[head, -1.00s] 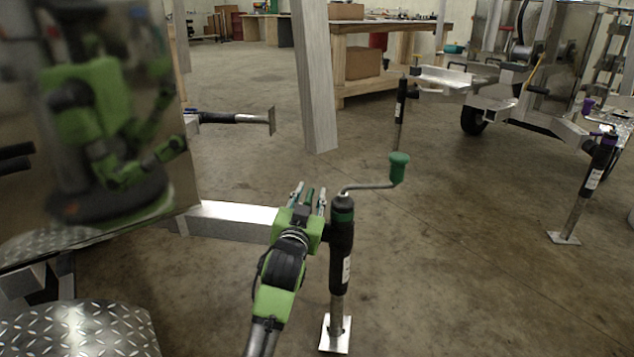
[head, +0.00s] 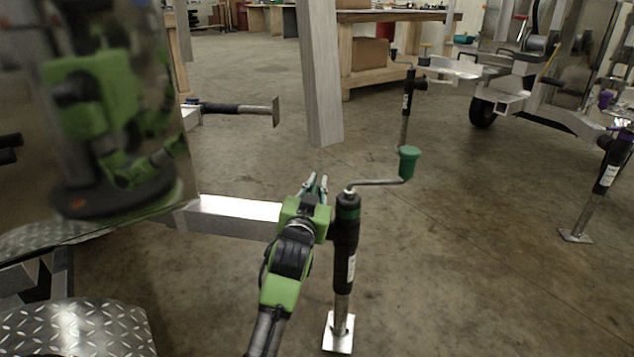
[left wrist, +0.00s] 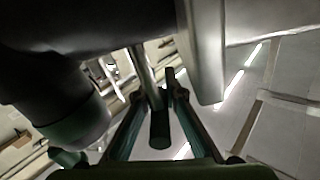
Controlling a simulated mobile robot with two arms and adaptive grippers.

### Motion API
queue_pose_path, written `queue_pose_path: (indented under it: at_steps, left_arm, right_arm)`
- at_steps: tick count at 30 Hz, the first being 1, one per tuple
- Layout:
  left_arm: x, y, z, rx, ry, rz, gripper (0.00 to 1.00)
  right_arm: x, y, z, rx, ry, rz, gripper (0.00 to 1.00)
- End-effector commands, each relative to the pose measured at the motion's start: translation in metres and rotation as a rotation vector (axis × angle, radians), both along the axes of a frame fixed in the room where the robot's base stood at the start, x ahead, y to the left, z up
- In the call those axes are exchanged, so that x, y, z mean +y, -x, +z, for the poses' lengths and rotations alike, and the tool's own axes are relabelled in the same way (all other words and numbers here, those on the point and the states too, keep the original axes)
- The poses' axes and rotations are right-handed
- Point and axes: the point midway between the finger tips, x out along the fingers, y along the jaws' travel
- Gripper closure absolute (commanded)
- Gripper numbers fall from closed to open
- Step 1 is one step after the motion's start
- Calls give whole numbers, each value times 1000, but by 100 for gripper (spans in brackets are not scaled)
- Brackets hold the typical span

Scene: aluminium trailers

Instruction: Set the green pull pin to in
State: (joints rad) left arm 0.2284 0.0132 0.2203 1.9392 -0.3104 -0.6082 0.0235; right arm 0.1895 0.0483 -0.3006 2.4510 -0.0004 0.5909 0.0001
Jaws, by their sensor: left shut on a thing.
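The green pull pin (left wrist: 159,130) shows in the left wrist view as a dark green grip between the two fingers of my left gripper (left wrist: 159,97). In the head view my left gripper (head: 317,183) is just left of the jack's top, its fingers close together and shut on the pin. The pin itself is mostly hidden there by the gripper. The black jack (head: 344,245) with a green band stands upright on a square foot plate, beside the trailer's aluminium beam (head: 235,208). I cannot tell how deep the pin sits. My right gripper is not in view.
A crank with a green handle (head: 409,162) juts right from the jack's top. A shiny trailer wall (head: 190,120) stands at the left. A wooden workbench (head: 345,75) and another trailer (head: 515,100) are behind.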

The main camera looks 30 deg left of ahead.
Motion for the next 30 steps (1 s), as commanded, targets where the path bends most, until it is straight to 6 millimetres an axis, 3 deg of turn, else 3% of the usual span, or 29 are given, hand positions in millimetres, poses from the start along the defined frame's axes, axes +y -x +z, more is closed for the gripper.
queue_pose_path:
  at_steps: [1, 5, 14, 17, 30]
  left_arm:
    - [0, 0, -13, 7, 3, 0, 100]
    - [-1, 0, -30, 5, 3, -1, 100]
    - [-1, 0, -35, 7, 3, -1, 100]
    - [-1, 0, -36, 8, 3, -1, 72]
    - [-3, 6, -34, 4, 2, -1, 72]
  right_arm:
    - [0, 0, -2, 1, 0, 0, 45]
    - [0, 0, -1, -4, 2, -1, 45]
    - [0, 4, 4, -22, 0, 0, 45]
    - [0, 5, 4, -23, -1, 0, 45]
    - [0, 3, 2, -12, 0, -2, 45]
